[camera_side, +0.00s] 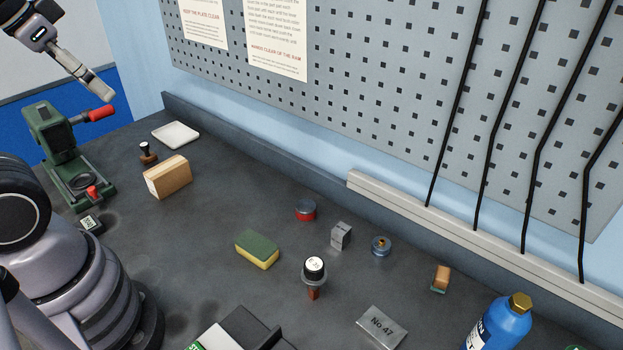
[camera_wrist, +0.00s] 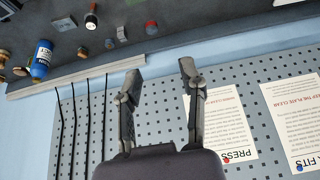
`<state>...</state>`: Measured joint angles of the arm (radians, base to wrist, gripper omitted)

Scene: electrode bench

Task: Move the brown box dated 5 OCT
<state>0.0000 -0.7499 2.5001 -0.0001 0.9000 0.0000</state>
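A brown box (camera_side: 168,177) stands on the dark bench at the left in the side view, near the green press. Faint marks show on its front face, but the date is too small to read. My gripper (camera_side: 103,88) is at the upper left of the side view, raised in the air above and to the left of the box, well apart from it. In the wrist view my gripper (camera_wrist: 162,75) shows two separated fingers with nothing between them, facing the pegboard.
The green press (camera_side: 62,150) with red handles stands left of the box. A dark stamp (camera_side: 147,153) and white tray (camera_side: 176,134) are close behind it. A sponge (camera_side: 257,249), tins, a blue bottle (camera_side: 500,322) and other small items lie to the right. Bare bench surrounds the box's front.

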